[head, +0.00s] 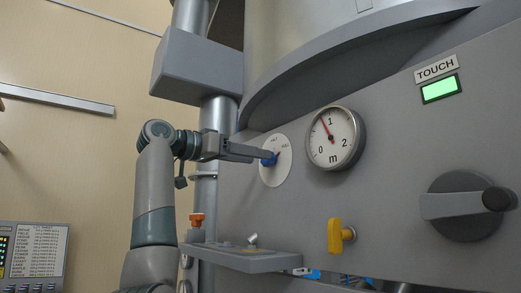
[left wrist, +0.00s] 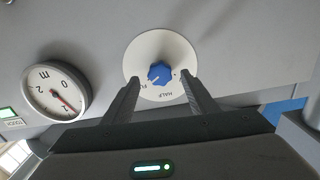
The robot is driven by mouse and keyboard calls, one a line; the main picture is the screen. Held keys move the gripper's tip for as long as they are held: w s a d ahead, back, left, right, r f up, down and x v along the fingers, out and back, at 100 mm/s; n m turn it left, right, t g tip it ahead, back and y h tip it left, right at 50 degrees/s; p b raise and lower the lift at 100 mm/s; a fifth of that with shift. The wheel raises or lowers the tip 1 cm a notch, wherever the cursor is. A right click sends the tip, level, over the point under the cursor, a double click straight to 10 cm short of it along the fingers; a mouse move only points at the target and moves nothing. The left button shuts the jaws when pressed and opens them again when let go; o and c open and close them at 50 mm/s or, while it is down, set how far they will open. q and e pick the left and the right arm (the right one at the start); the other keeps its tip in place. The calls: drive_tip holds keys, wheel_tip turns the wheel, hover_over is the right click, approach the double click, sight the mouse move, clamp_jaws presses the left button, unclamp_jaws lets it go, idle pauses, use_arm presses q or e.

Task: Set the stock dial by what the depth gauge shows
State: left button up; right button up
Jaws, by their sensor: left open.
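The depth gauge (head: 334,138) is a round white face marked 0, 1, 2 and m. Its red needle points just to the 0 side of the 1. It also shows, upside down, in the left wrist view (left wrist: 54,91). The stock dial is a white disc (head: 272,176) with a blue knob (left wrist: 160,73). The left wrist view shows the label HALF and a partly hidden label at the disc's edge; a pale mark on the knob is too small to read surely. My left gripper (left wrist: 160,79) is open, its fingers on either side of the knob with gaps.
A lit green TOUCH panel (head: 440,89) is at upper right. A large grey lever handle (head: 465,204) and a yellow handle (head: 336,236) sit lower on the panel. A grey shelf (head: 245,259) juts out below the dial. A printed sheet (head: 36,255) stands at lower left.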

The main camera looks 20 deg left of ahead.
sight(268, 163)
use_arm(q)
drive_tip(key=p+x, duration=0.1)
drive_tip(key=x, duration=0.2)
drive_tip(key=shift+w+d, duration=0.1)
drive_tip(key=shift+c, duration=0.4)
drive_tip(key=c, duration=1)
